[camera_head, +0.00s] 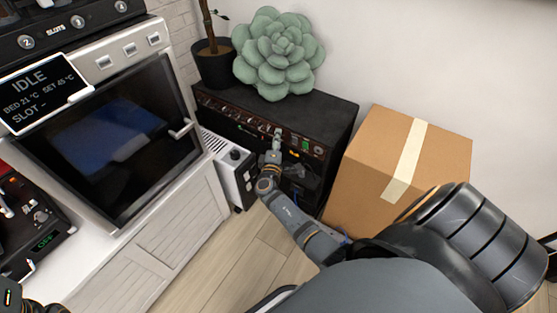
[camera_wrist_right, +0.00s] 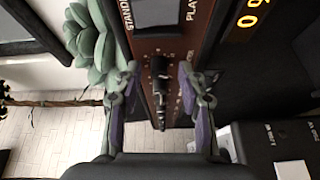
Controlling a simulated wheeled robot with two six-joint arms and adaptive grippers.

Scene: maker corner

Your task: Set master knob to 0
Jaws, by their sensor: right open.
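The black amplifier (camera_head: 335,125) stands against the wall, with a dark reddish control panel along its upper front. In the right wrist view, a black knob (camera_wrist_right: 159,82) on that panel (camera_wrist_right: 205,15) has a long pointer and small marks around it. Its lettering is too small to read, so I cannot tell its setting. My right gripper (camera_head: 276,143) is at the panel in the head view and hides part of it. In the right wrist view, my right gripper (camera_wrist_right: 158,97) is open, with one finger on each side of the knob; contact is not clear.
A green succulent (camera_head: 278,55) sits on the amplifier, beside a dark plant pot (camera_head: 214,68). A cardboard box (camera_head: 365,165) stands close on the right. A white heater-like unit (camera_head: 235,172) and a machine with an IDLE screen (camera_head: 40,92) are on the left.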

